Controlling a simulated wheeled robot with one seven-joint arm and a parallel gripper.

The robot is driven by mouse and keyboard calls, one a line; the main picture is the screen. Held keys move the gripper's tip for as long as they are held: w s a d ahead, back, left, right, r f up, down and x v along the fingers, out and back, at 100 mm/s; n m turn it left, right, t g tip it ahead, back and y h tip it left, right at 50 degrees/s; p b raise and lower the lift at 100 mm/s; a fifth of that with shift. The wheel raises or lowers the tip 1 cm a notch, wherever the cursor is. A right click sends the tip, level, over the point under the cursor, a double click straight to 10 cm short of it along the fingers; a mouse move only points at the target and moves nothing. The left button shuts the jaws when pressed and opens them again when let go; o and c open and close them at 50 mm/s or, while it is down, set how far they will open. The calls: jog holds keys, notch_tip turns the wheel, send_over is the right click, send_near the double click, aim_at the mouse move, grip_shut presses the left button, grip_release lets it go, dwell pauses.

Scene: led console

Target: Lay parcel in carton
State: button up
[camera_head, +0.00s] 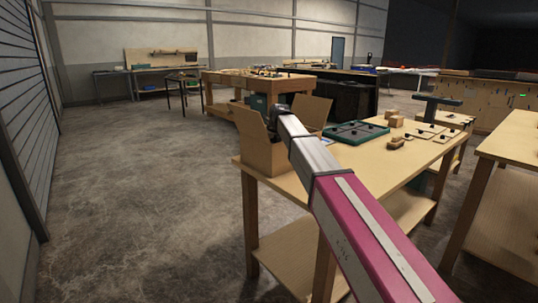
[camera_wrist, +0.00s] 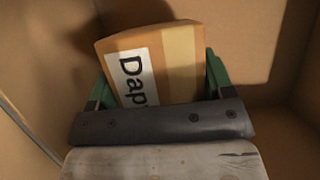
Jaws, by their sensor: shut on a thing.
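The carton (camera_head: 262,154) is an open brown cardboard box with raised flaps. It stands at the left end of the wooden table. In the wrist view its inner walls (camera_wrist: 45,60) surround my gripper. The parcel (camera_wrist: 180,65) is a small brown box with a lighter tape strip and a white label reading "Dap". My gripper (camera_wrist: 158,85) has green fingers on both sides of the parcel and is shut on it. The parcel is inside the carton's walls; I cannot tell whether it touches the bottom. In the head view my arm and the carton hide the parcel and fingers.
The wooden table (camera_head: 375,164) also holds a green-framed tray (camera_head: 356,132), small wooden blocks (camera_head: 396,121) and a board with black knobs (camera_head: 425,130). Another table (camera_head: 515,140) stands at the right. The concrete floor (camera_head: 150,190) at left is clear.

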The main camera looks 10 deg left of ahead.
jog(key=shift+a+f, duration=0.1)
jog(key=shift+f, duration=1.95)
jog(key=o, duration=1.2)
jog(key=v, duration=1.2)
